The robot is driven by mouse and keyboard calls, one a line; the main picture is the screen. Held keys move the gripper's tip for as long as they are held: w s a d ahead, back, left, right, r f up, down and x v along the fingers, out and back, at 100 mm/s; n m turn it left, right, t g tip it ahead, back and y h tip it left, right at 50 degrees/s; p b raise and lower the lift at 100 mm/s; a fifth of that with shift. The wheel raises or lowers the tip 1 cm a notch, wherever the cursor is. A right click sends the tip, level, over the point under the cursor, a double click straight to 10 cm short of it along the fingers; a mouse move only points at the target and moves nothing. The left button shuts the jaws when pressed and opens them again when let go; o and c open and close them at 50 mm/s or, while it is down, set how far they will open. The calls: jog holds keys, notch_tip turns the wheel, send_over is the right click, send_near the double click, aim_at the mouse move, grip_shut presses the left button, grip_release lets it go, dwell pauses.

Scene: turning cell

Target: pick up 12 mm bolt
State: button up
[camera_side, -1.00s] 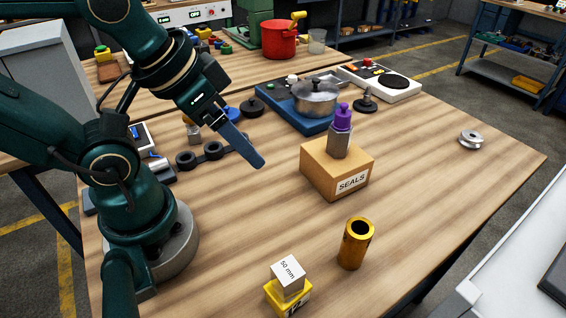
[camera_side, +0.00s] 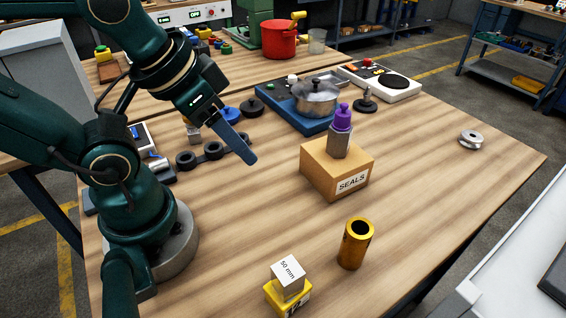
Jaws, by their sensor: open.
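I cannot pick out a bolt clearly marked 12 mm. A yellow block (camera_side: 273,298) at the front has dark, partly cut-off marking on its front face, and a grey block (camera_side: 288,278) labelled "50 mm" sits on it. A grey piece (camera_side: 340,143) with a purple top (camera_side: 343,117) stands upright on a wooden box (camera_side: 325,172) labelled "SEALS". My gripper (camera_side: 250,158) is open, with its long blue fingers pointing down and right above the table, left of the box. The fingers overlap in this view, and nothing shows held between them.
A gold hollow cylinder (camera_side: 355,247) stands at the front right. A metal pulley (camera_side: 471,140) lies at the far right. Behind are a steel pot (camera_side: 316,98) on a blue base, black rings (camera_side: 187,160) and a red pot (camera_side: 279,40). The table's right middle is clear.

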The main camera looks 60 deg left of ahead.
jog(key=s+a+f+m+g+y, duration=0.2)
jog(key=a+g+y, duration=0.25)
jog(key=a, duration=0.25)
jog(key=s+a+f+m+g+y, duration=0.25)
jog(key=a+g+y, duration=0.2)
jog(key=a, duration=0.35)
jog(key=w+a+f+m+t+y, duration=0.1)
jog(key=m+y, duration=0.2)
jog(key=m, duration=0.1)
jog(key=w+a+f+m+t+y, duration=0.1)
jog(key=w+a+f+m+y, duration=0.1)
jog(key=m+y, duration=0.1)
jog(key=w+a+f+m+t+y, duration=0.1)
jog(key=w+f+m+t+y, duration=0.1)
jog(key=m, duration=0.3)
jog(key=shift+w+a+m+y, duration=0.2)
jog(key=shift+w+m+y, duration=0.05)
jog(key=shift+m+y, duration=0.15)
jog(key=shift+s+f+m, duration=0.3)
jog(key=shift+f+m, duration=0.05)
jog(key=shift+m, duration=0.1)
jog(key=shift+w+a, duration=0.15)
jog(key=shift+a, duration=5.8)
grip_shut()
